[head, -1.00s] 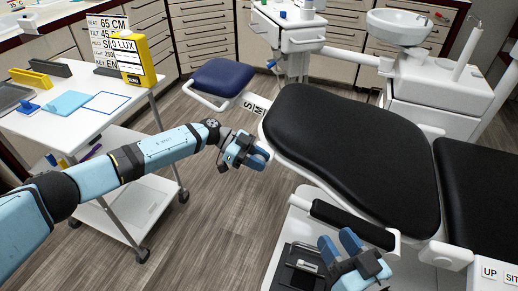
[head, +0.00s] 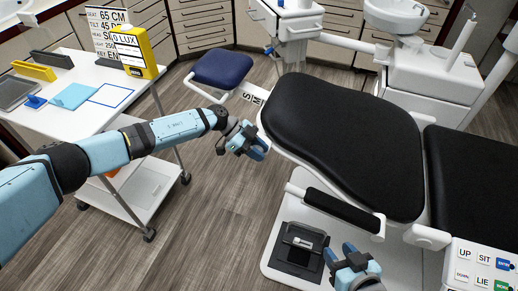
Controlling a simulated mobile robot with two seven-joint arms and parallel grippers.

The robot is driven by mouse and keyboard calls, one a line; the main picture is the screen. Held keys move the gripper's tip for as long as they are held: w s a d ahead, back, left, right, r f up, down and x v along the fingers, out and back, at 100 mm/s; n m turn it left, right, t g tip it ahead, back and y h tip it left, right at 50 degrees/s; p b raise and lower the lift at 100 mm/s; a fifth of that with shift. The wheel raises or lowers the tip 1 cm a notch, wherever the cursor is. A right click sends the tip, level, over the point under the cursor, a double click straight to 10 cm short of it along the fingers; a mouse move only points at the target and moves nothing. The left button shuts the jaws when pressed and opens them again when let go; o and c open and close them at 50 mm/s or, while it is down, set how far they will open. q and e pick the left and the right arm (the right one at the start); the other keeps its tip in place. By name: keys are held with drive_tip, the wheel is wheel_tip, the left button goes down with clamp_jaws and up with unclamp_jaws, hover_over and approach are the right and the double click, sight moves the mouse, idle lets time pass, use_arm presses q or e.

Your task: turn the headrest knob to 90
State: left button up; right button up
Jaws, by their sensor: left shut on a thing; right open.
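The headrest is the dark blue pad (head: 222,69) on a white arm at the head end of the black chair (head: 345,140). A label strip with S and M (head: 250,96) lies between the headrest and the backrest. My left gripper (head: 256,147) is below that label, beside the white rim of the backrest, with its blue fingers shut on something. The knob is not visible; it appears hidden by these fingers, and its angle cannot be read. My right gripper (head: 340,252) is open and empty near the chair's base, beside the armrest.
A white trolley (head: 60,118) at the left carries a yellow device (head: 134,52), a settings board (head: 105,30) and blue items. A padded armrest (head: 340,208), a black pedal box (head: 300,246) and a button panel (head: 480,264) are at the lower right. The floor between trolley and chair is clear.

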use_arm(q)
drive_tip(key=o, duration=0.9)
drive_tip(key=shift+a+r, duration=0.1)
drive_tip(key=p+v, duration=0.2)
drive_tip(key=v, duration=1.1)
drive_tip(key=shift+w+a+r, duration=0.1)
drive_tip(key=shift+a, duration=0.25)
